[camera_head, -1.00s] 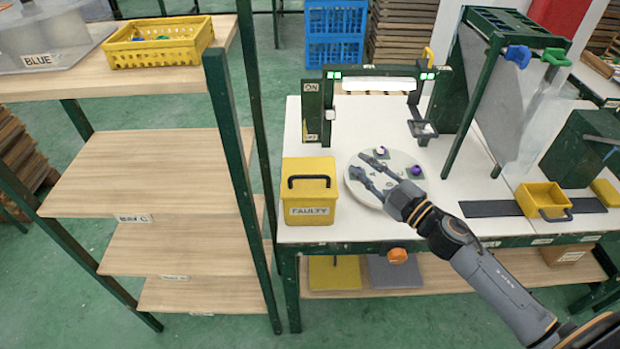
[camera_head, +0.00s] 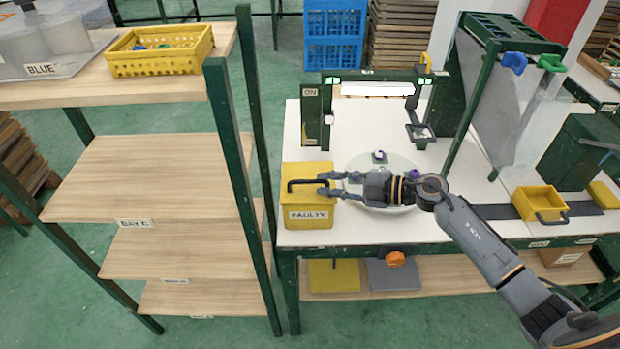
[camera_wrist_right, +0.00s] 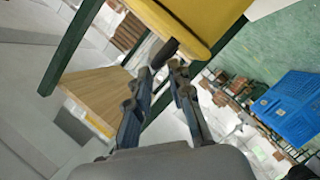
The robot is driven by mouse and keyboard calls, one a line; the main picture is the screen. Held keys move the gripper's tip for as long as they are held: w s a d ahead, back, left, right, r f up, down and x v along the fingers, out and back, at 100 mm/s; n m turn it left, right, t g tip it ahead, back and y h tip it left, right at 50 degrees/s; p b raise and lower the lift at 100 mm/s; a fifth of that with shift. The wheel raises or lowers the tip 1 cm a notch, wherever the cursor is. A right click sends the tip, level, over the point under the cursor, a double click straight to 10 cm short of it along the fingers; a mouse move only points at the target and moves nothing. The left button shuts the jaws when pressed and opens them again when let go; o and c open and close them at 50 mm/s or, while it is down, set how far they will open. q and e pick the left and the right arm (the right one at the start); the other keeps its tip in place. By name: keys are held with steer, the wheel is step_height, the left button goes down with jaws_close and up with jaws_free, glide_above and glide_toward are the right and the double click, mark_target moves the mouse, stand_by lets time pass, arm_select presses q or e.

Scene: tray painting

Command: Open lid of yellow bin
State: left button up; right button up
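The yellow bin marked FAULTY (camera_head: 307,222) stands at the left front of the white table, and its lid (camera_head: 300,170) is closed. A dark bar handle (camera_head: 300,182) is on the lid. My right gripper (camera_head: 323,184) is at the right end of this handle, with its fingers apart. In the right wrist view, the dark handle (camera_wrist_right: 164,52) lies just at the tips of the open right gripper (camera_wrist_right: 162,68), below the yellow bin (camera_wrist_right: 200,22). I cannot tell whether the fingers touch the handle. My left gripper is not in view.
A round plate (camera_head: 364,166) with small parts lies under my right arm. A green frame (camera_head: 312,120) stands behind the bin. A wooden shelf (camera_head: 160,178) stands to the left, with a yellow basket (camera_head: 160,62) on top. A smaller yellow bin (camera_head: 540,202) is at the right.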

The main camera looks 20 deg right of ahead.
mark_target(316, 182)
steer(key=x, duration=0.5)
jaws_close()
